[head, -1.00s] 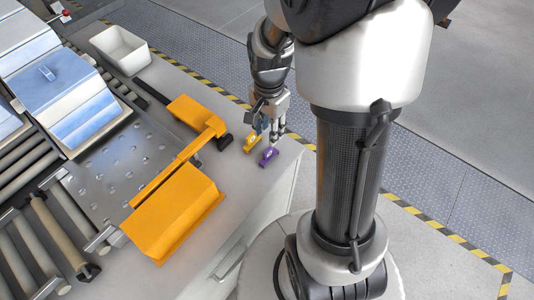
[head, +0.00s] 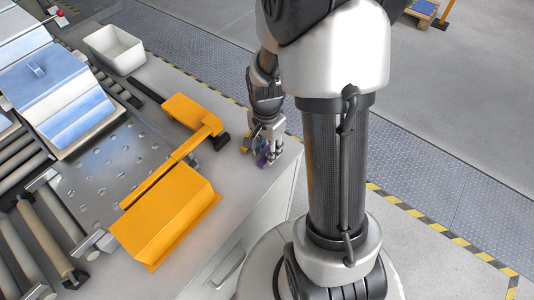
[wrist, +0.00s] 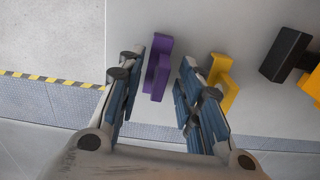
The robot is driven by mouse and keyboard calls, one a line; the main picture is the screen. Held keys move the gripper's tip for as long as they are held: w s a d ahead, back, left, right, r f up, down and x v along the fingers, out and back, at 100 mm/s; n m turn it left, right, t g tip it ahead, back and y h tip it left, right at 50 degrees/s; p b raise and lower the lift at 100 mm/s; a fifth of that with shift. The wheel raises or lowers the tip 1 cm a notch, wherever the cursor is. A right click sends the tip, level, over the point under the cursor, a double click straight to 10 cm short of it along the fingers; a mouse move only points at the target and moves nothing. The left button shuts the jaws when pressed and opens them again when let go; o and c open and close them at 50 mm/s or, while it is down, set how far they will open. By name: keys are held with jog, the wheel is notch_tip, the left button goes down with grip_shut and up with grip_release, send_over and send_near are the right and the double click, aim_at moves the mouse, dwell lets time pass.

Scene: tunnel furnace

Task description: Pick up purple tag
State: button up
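The purple tag (wrist: 158,68) lies on the grey table top and shows in the wrist view between the tips of my gripper (wrist: 158,82). The fingers are apart, with a gap on the right side of the tag and the left finger close beside it. In the head view my gripper (head: 265,155) is low over the table near its right edge. There it hides most of the purple tag (head: 262,159). A yellow tag (wrist: 222,80) lies just right of the right finger in the wrist view.
An orange bracket-like fixture (head: 175,215) stands left of my gripper on the table (head: 240,190). A white bin (head: 115,50) stands at the back left. A black block (wrist: 286,54) lies right of the yellow tag. The table edge is close by.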

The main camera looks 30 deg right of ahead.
jog(key=shift+c, duration=0.5)
grip_shut()
jog(key=shift+r, duration=0.15)
